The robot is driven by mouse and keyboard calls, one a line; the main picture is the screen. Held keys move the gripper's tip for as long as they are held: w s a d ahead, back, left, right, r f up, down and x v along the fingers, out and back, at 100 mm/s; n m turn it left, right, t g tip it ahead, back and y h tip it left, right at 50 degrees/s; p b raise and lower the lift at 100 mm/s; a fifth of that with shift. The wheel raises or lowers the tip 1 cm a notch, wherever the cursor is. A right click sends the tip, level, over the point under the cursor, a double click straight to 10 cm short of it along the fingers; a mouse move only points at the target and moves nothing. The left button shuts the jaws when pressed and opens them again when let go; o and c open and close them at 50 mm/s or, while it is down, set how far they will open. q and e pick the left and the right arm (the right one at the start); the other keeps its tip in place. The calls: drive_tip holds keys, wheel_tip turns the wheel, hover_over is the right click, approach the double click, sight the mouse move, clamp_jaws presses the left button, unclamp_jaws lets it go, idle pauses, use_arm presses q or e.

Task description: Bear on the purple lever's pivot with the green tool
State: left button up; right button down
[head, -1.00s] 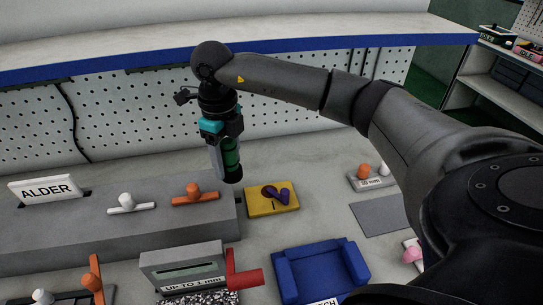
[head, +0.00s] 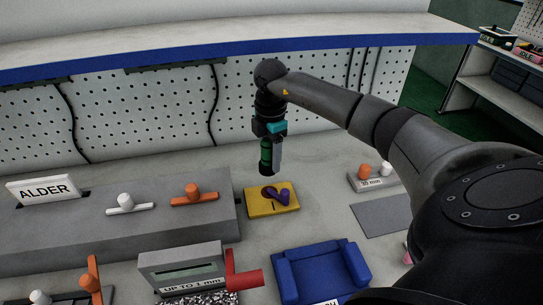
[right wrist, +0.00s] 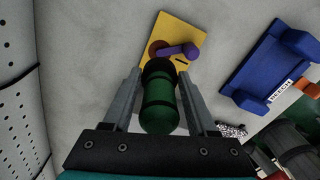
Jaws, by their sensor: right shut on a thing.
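The purple lever (head: 283,194) sits on a yellow plate (head: 259,211) on the bench; its pivot end has a dark reddish-brown disc beside it. It also shows in the right wrist view (right wrist: 184,49), near the top. My right gripper (head: 270,165) points down above the plate, with the green tool (head: 265,152) between its fingers. In the right wrist view the green tool (right wrist: 160,104) is held between the two grey fingers, its dark tip overlapping the plate's near edge and hiding part of it. The tip looks apart from the lever in the head view. My left gripper is out of view.
A grey raised block (head: 100,232) with white and orange levers stands left of the plate. A pegboard and an overhead shelf (head: 250,43) are behind the arm.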

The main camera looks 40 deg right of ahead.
drive_tip(key=shift+d+m, duration=0.15)
drive_tip(key=shift+m, duration=0.15)
drive_tip(key=shift+p, duration=0.35)
drive_tip(key=b, duration=0.3)
hover_over(272, 190)
wheel_tip(272, 190, down, 6)
drive_tip(key=shift+w+r, duration=0.1)
drive_tip(key=shift+r, duration=0.05)
drive_tip(key=shift+f+b, duration=0.35)
drive_tip(key=shift+f, duration=0.4)
drive_tip(key=shift+p, duration=0.3)
drive_tip(key=shift+f+b, duration=0.35)
drive_tip(key=shift+f, duration=0.3)
idle(1.0)
